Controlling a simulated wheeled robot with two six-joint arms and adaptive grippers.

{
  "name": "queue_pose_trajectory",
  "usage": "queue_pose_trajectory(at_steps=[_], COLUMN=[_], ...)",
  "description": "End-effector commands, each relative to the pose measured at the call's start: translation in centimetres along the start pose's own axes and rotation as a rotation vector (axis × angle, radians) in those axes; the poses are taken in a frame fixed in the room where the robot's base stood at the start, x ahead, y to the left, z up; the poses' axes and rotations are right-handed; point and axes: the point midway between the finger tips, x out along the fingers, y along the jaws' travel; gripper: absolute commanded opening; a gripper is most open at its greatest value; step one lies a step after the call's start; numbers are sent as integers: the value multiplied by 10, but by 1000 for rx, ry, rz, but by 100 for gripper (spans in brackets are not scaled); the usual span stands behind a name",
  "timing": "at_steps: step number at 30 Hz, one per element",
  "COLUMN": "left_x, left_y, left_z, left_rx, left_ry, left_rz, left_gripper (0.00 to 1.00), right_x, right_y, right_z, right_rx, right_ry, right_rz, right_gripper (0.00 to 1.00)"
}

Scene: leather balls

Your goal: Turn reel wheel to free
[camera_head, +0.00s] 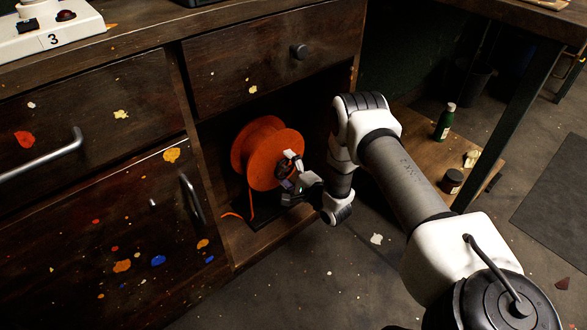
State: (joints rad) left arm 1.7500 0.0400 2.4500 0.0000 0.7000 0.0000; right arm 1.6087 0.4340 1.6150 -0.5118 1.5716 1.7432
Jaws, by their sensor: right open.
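An orange reel wheel (257,145) stands upright inside the open lower compartment of the wooden cabinet, with an orange strip hanging from it to the compartment floor. My right arm comes in from the right, and my right gripper (289,172) is at the front face of the reel, near its hub. The gripper is open, with its fingers at the hub; I cannot tell whether they touch it. The gripper hides part of the hub. My left gripper is not in view.
A closed drawer (272,58) with a round knob is above the compartment. Paint-spattered drawers with metal handles (192,199) are on the left. A green bottle (445,122) and a dark jar (451,181) stand on a low wooden board at right. The floor in front is mostly clear.

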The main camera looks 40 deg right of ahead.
Motion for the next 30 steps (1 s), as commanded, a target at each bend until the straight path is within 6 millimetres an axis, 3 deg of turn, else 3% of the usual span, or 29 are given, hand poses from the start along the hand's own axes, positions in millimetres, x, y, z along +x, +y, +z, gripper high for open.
queue_pose_trajectory(at_steps=[6,11,20,24,30], left_x=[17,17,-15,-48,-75], left_y=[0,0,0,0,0], left_z=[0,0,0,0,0], left_rx=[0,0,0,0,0], left_ry=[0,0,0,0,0], left_rz=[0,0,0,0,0], left_gripper=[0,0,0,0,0], right_x=[0,-5,-80,-72,-64], right_y=[4,2,-2,-41,-71], right_z=[0,1,1,15,34], right_rx=[431,721,710,706,707], right_ry=[0,2,4,-18,-44], right_rz=[0,2,2,-4,2], right_gripper=[100,100,100,100,100])
